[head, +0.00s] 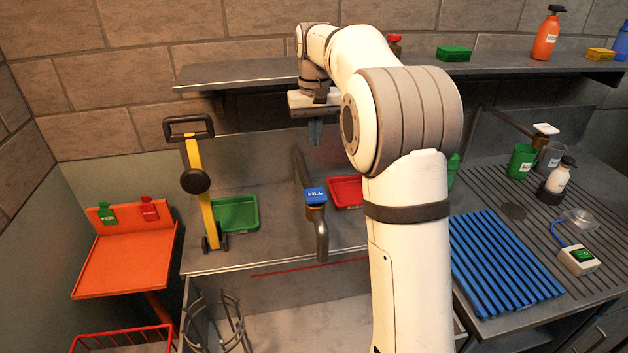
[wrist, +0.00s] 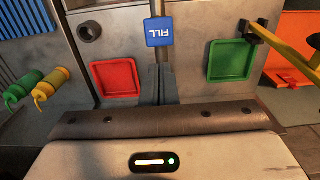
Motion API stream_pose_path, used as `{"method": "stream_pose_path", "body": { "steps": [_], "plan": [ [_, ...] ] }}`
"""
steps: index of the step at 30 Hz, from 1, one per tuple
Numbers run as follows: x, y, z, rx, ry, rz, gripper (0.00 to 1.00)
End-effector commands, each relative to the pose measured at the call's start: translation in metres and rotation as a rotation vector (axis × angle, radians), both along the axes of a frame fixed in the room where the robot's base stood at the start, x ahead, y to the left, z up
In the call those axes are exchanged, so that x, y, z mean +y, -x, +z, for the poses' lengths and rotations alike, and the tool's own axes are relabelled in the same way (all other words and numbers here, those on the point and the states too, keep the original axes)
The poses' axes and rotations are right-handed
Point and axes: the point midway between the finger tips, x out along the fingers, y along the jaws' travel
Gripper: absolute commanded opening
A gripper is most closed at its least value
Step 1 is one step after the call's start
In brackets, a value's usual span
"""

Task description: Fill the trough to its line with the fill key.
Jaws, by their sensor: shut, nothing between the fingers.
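The blue fill key (head: 315,195), marked FILL, sits on top of a dark metal tap (head: 321,240) whose spout hangs at the trough. The trough (head: 285,290) is a grey basin at the bottom of the head view, with a red line (head: 310,267) along its back wall; I cannot tell any water level. My gripper (head: 314,142) is shut and empty, fingers pointing down, behind and above the key. The wrist view shows the shut fingers (wrist: 159,86) with the key (wrist: 165,32) beyond their tips, apart from them.
A green tray (head: 236,213) and a red tray (head: 345,192) flank the tap. A yellow-handled tool (head: 197,190) stands at left. A shelf (head: 240,75) runs behind my arm. A wire rack (head: 215,325) stands at the trough's left. My arm hides part of the right side.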

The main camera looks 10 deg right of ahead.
Motion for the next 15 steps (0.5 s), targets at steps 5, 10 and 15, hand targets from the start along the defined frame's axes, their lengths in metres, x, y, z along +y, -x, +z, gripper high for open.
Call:
{"method": "stream_pose_path", "body": {
  "steps": [5,10,15],
  "plan": [
    [-0.001,0.0,0.0,-0.001,0.0,-0.001,0.0],
    [-0.001,0.001,-0.006,0.0,0.0,-0.001,0.0],
    [-0.001,0.001,-0.03,0.003,0.0,-0.001,0.0]
  ]
}}
